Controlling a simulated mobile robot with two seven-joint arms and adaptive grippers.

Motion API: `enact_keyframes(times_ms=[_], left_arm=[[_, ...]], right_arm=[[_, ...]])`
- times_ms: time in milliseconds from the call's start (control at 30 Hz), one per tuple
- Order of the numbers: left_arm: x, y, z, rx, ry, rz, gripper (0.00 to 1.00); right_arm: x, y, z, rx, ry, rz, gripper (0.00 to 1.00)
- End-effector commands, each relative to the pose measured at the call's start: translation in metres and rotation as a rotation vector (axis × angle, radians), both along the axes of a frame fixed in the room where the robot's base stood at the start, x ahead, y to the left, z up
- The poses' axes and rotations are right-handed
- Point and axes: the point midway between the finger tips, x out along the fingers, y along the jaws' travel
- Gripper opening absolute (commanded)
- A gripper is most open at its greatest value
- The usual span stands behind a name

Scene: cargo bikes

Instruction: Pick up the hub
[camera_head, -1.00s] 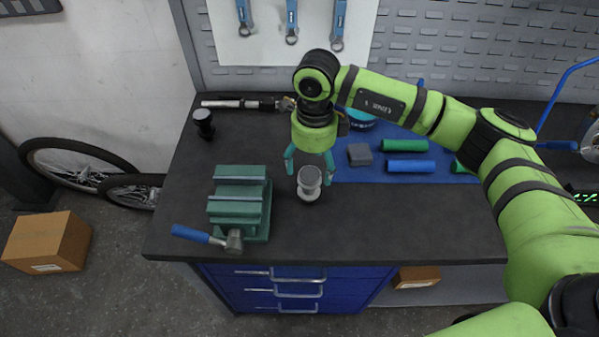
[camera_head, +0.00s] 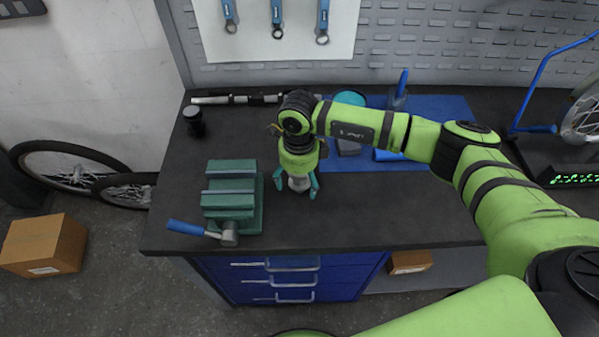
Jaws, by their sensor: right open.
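The hub (camera_head: 299,184) is a small grey, round part standing on the dark workbench to the right of the green vise. My right gripper (camera_head: 296,188) is directly above it, pointing down, with its teal fingers spread on either side of the hub. The fingers look open, and I cannot tell whether they touch it. The gripper's body hides the upper part of the hub. My left gripper is not in view.
The green vise (camera_head: 232,197) with a blue handle stands just left of the gripper. A black cylindrical part (camera_head: 194,121) and a long tool (camera_head: 235,99) lie behind. A blue mat (camera_head: 440,112) is at the right. The bench front is clear.

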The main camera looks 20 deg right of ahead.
Motion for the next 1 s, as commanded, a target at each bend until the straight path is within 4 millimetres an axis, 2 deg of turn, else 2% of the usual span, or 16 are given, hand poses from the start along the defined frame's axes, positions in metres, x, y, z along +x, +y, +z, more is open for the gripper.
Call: enact_keyframes(times_ms=[33, 67, 100, 167, 200, 233, 667, 767, 900, 1000], left_arm=[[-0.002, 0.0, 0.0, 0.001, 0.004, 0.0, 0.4], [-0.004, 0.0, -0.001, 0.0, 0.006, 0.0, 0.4], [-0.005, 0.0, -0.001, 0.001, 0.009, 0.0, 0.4], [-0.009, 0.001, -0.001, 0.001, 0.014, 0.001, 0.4], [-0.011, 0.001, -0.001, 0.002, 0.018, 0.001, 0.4], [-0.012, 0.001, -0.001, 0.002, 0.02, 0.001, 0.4], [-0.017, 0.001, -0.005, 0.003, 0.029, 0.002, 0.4], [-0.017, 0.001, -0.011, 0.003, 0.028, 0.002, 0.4], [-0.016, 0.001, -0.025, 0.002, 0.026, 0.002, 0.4], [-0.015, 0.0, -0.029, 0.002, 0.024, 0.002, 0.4]], right_arm=[[0.0, 0.0, 0.0, 0.0, 0.0, 0.0, 0.8], [0.0, 0.0, 0.0, 0.0, 0.0, 0.0, 0.68], [0.0, 0.0, 0.0, 0.001, -0.001, 0.0, 0.52], [0.0, 0.0, 0.0, 0.001, -0.001, 0.0, 0.28], [0.0, 0.0, 0.0, 0.001, -0.001, 0.0, 0.12], [0.0, 0.0, 0.0, 0.001, -0.001, 0.0, 0.09], [0.001, 0.001, 0.006, 0.003, -0.005, 0.0, 0.08], [0.002, 0.0, 0.015, 0.002, -0.006, 0.0, 0.08], [0.003, 0.0, 0.041, 0.003, -0.011, 0.001, 0.08], [-0.017, -0.014, 0.051, 0.0, -0.005, 0.0, 0.08]])
